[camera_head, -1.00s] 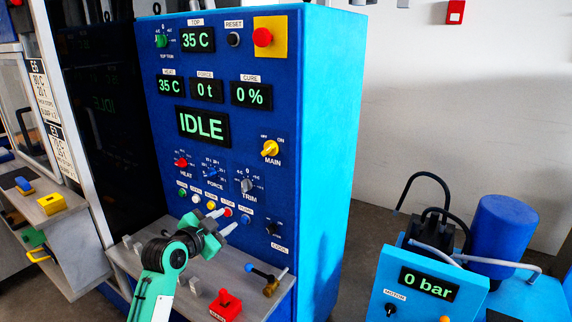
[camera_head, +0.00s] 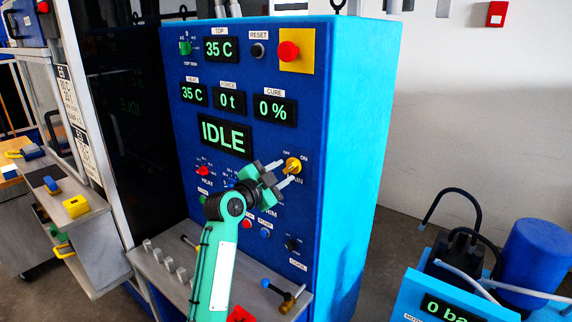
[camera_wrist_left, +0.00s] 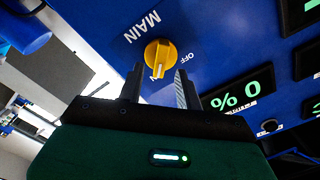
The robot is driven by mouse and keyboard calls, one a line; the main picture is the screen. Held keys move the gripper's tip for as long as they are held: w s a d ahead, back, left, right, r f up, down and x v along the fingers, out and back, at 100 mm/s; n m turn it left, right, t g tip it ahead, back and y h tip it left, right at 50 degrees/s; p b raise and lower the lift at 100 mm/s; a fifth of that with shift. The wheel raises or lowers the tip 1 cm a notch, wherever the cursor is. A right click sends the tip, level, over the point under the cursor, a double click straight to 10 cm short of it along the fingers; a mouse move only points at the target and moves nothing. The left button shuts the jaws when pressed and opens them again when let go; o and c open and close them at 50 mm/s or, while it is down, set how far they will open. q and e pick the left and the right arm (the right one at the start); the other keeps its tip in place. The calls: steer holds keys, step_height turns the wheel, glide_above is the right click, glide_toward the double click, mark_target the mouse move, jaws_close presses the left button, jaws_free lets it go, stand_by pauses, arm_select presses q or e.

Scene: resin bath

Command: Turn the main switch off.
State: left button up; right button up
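The main switch (camera_head: 292,165) is a yellow rotary knob on the blue panel, with OFF at its upper left and ON at its upper right in the head view. In the left wrist view the knob (camera_wrist_left: 158,53) has its pale pointer mark toward the partly hidden ON label. My left gripper (camera_head: 284,174) is just in front of the knob, to its lower left in the head view. In the left wrist view its fingers (camera_wrist_left: 160,78) are apart with nothing between them, the knob just beyond the tips; contact cannot be told. My right gripper is out of view.
The panel's IDLE display (camera_head: 225,135) is lit. The red emergency button (camera_head: 288,51) on its yellow plate is above the switch. My left arm hides part of the lower knobs. A grey shelf (camera_head: 165,285) with small blocks juts out below; a blue pump unit (camera_head: 410,300) stands right.

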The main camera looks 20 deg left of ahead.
mark_target(291, 167)
arm_select(q)
steer(key=shift+x, duration=0.9)
steer(key=shift+w, duration=0.25)
steer(key=shift+d, duration=0.1)
jaws_close()
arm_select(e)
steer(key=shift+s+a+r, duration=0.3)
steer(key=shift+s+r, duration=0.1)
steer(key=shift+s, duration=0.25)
